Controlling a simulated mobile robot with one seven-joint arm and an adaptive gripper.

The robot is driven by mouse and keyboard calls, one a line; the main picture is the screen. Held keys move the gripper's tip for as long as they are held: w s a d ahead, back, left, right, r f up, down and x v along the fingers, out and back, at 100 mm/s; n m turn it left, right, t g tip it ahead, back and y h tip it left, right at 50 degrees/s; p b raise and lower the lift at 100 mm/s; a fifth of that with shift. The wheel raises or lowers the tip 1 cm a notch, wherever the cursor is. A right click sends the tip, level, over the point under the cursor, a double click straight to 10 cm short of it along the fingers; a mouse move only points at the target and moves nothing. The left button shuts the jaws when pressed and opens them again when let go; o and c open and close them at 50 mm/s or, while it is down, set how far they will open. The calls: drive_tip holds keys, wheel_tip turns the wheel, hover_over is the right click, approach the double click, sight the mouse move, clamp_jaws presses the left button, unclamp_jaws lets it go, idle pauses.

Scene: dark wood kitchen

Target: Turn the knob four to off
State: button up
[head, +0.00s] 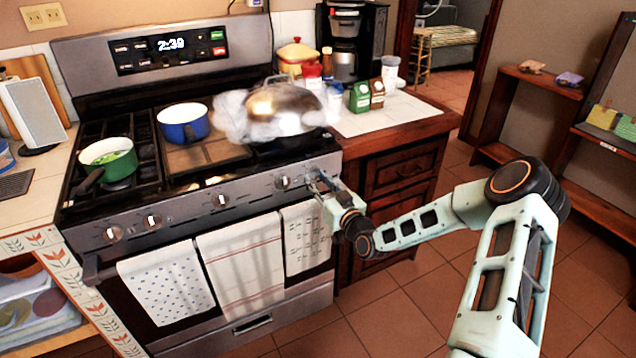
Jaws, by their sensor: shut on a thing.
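The stove's front panel (185,212) carries a row of knobs. From the left they are a first knob (113,233), a second knob (152,222), a third knob (219,201) and a fourth knob (283,182). My gripper (318,181) is at the right end of the panel, to the right of the fourth visible knob. It is shut on a knob there, which its fingers mostly hide. I cannot read the knob's setting. A lidded pan (283,108) on the right rear burners has white steam around it.
Towels (245,262) hang on the oven handle below the knobs. A counter (385,118) with jars and a coffee maker (348,40) is right of the stove. The floor at right is clear.

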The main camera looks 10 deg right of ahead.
drive_tip(key=shift+f, duration=0.1)
drive_tip(key=m+b, duration=0.2)
drive_tip(key=m, duration=0.3)
drive_tip(key=m+b, duration=0.1)
drive_tip(key=m, duration=0.1)
drive_tip(key=m+b, duration=0.1)
drive_tip(key=m, duration=0.1)
drive_tip(key=shift+r, duration=0.25)
drive_tip(key=m+b, duration=0.1)
drive_tip(key=m, duration=0.3)
drive_tip(key=shift+r, duration=0.15)
drive_tip(key=shift+r+m, duration=0.1)
drive_tip(key=shift+m, duration=2.1)
drive_tip(key=shift+b, duration=0.3)
drive_tip(key=o, duration=1.2)
drive_tip(key=shift+c, duration=0.2)
drive_tip(key=shift+s, duration=0.1)
